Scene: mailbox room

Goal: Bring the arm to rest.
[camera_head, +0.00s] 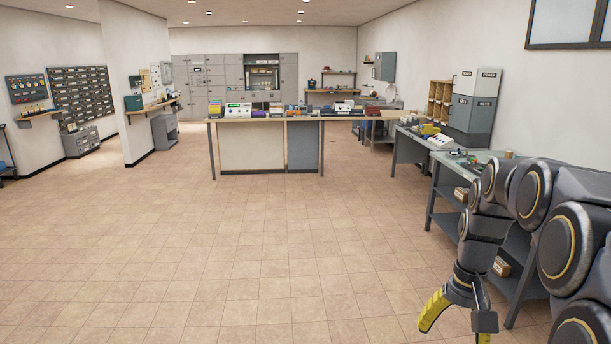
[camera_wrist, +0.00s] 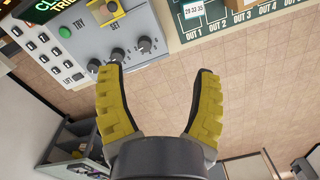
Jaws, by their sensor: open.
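My gripper (camera_head: 458,318) shows at the lower right of the head view, with yellow pads on its fingers, hanging down over the tiled floor. In the wrist view my gripper (camera_wrist: 156,75) has its two yellow fingers spread wide apart with nothing between them. My arm is folded at the right edge of the head view and hides part of the bench there.
A grey workbench (camera_head: 446,190) with shelves stands on the right, close beside my arm. A long counter (camera_head: 255,146) with boxes stands mid-room. The tiled floor (camera_head: 230,250) is clear. In the wrist view a control panel (camera_wrist: 95,40) and a green sign board (camera_wrist: 260,25) show.

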